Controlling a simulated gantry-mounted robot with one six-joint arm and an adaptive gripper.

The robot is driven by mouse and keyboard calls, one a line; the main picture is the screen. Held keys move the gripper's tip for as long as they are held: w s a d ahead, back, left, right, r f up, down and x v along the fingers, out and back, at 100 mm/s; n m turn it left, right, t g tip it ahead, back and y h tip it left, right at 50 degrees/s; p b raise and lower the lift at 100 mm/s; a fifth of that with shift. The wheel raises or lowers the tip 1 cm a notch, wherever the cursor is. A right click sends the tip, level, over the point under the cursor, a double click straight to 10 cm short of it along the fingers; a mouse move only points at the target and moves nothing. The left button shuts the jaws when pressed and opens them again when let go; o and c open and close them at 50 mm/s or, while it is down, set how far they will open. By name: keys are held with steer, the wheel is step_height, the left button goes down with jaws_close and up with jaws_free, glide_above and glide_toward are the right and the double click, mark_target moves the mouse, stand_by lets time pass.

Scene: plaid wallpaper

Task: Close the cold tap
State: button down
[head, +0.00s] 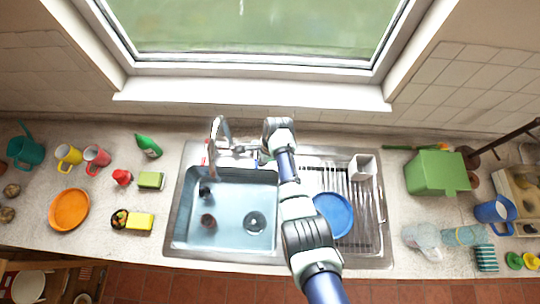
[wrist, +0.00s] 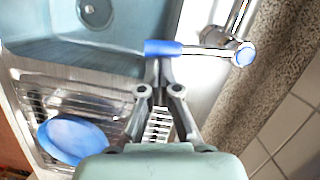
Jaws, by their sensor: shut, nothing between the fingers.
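The cold tap (wrist: 205,51) shows in the wrist view as a metal lever with a blue end and a blue cap on its pivot. The lever points left, out over the sink's edge. My gripper (wrist: 159,68) is shut and empty. Its fingertips are right by the blue end of the lever; I cannot tell whether they touch it. In the head view my gripper (head: 265,157) is at the right of the faucet (head: 217,132) and hides most of the cold tap.
The sink basin (head: 185,215) holds a few small dark items. A blue plate (head: 334,214) lies on the drying rack right of it, below my arm. A white holder (head: 362,166) stands at the rack's back right. Mugs and sponges are on the left counter; the window sill is behind.

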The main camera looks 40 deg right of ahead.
steer(key=shift+w+a, duration=0.2)
steer(key=shift+a, duration=0.35)
stand_by(0.4)
steer(key=s+d+r+p, duration=0.1)
steer(key=s+d+r, duration=0.1)
steer(key=r, duration=0.3)
steer(key=s+d+r+p, duration=0.1)
steer(key=d+r+p, duration=0.1)
steer(key=r, duration=0.3)
steer(key=shift+s+d+r, duration=0.25)
steer(key=shift+s+d, duration=0.1)
steer(key=shift+d, duration=0.15)
